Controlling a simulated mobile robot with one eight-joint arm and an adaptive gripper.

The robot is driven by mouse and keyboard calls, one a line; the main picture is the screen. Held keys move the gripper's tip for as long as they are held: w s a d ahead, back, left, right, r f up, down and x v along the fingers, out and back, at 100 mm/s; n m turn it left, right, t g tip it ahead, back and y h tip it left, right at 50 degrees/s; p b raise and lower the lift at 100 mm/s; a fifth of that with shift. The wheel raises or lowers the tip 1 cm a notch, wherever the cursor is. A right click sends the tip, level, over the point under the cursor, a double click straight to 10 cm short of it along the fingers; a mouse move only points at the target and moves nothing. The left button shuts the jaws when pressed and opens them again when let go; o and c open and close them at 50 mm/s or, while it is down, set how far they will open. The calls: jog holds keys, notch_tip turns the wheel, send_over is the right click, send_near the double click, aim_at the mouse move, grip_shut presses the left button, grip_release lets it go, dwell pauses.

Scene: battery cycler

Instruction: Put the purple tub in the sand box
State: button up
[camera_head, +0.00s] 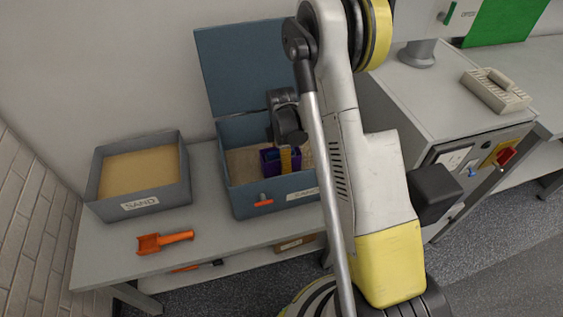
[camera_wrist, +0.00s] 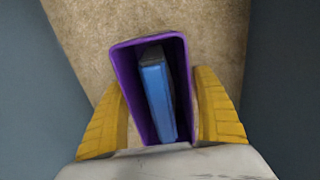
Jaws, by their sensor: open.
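The purple tub (camera_wrist: 123,68) stands on sand between my gripper's two yellow fingers in the wrist view, and a blue block (camera_wrist: 156,90) with a dark end lies inside it. In the head view the tub (camera_head: 267,161) is inside the blue-grey lidded sand box (camera_head: 245,205), whose lid (camera_head: 240,65) stands open. My gripper (camera_wrist: 162,115) is open, with a finger on either side of the tub; it also shows in the head view (camera_head: 288,160), reaching down into the box. My arm hides the box's right part.
An open box labelled SAND (camera_head: 140,206), filled with sand, stands at the left of the grey bench (camera_head: 215,243). An orange scoop (camera_head: 165,241) lies in front of it. A cabinet with switches stands right, holding a beige device (camera_head: 496,91).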

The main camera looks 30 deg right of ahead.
notch_tip(320, 180, up, 12)
jog(key=p, duration=0.4)
jog(key=s+a+r+m+t, duration=0.2)
jog(key=s+a+r+m, duration=0.15)
jog(key=r, duration=0.45)
jog(key=s+a+r+m+t, duration=0.1)
jog(key=s+a+r+m, duration=0.25)
jog(key=r, duration=0.45)
jog(key=s+a+r+m+t, duration=0.2)
jog(key=s+m, duration=0.2)
jog(key=s, duration=0.2)
jog(key=s+a+r+m+t, duration=0.2)
jog(key=s+r+m, duration=0.1)
jog(key=s, duration=0.3)
jog(key=shift+s+a+r+m, duration=0.15)
jog(key=shift+s+m, duration=0.25)
jog(key=shift+m, duration=0.5)
